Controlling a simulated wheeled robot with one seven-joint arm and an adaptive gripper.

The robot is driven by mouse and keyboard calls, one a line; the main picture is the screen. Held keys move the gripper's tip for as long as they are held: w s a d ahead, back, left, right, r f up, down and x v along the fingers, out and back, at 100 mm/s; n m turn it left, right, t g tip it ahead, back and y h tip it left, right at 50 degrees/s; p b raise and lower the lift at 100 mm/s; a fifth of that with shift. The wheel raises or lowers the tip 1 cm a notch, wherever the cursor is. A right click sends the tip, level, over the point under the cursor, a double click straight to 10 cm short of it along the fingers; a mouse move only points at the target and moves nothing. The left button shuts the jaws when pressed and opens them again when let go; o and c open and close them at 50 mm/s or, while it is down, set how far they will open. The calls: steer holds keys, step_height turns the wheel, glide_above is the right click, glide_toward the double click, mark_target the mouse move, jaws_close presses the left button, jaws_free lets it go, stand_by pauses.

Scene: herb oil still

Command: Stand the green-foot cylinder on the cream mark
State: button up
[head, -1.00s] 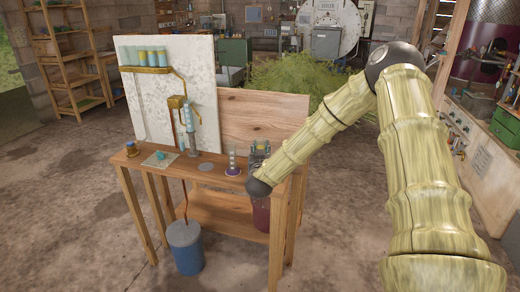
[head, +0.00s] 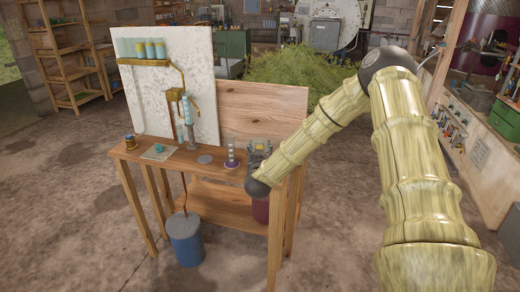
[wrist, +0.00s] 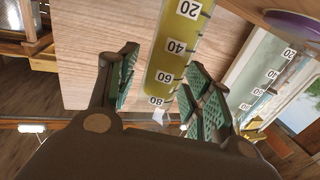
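In the wrist view a clear graduated cylinder (wrist: 175,45) with yellow-green liquid stands between the two fingers of my gripper (wrist: 163,70). The fingers are apart, with a gap visible on the left side of the glass. Its foot is out of that view, so its colour cannot be told there. In the head view my gripper (head: 259,150) is at the right end of the bench and largely hides the cylinder. A pale greyish round mark (head: 205,159) lies flat on the bench top to the left; I cannot tell whether it is cream.
A purple-foot cylinder (head: 231,155) stands between the round mark and my gripper; it also shows in the wrist view (wrist: 270,75). A white board (head: 150,95) stands behind.

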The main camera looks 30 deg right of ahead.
steer(key=shift+r, duration=0.15)
steer(key=shift+s+a, duration=0.25)
steer(key=shift+s, duration=0.05)
steer(key=b+v, duration=0.1)
steer(key=v, duration=1)
steer(key=s+a+f+n+g+y, duration=0.25)
steer(key=s+a+f, duration=0.3)
steer(key=f, duration=0.35)
steer(key=s+a+f+n+g+y, duration=0.1)
steer(key=s+a+f+g+y, duration=0.15)
steer(key=s+a+f, duration=0.5)
steer(key=s+a+f+n+g+y, duration=0.1)
steer(key=s+a+f+n+y, duration=0.2)
steer(key=f, duration=0.7)
steer(key=s+a+f+g, duration=0.2)
steer(key=s+f+g, duration=0.1)
steer(key=s, duration=0.6)
steer(key=s+a+f+g+y, duration=0.1)
steer(key=s+a+f+g, duration=0.1)
steer(key=s, duration=0.7)
steer(key=s+a+f+g+y, duration=0.1)
steer(key=s+f+g, duration=0.3)
steer(key=s, duration=0.5)
steer(key=shift+a+f, duration=0.4)
steer(key=shift+f, duration=0.6)
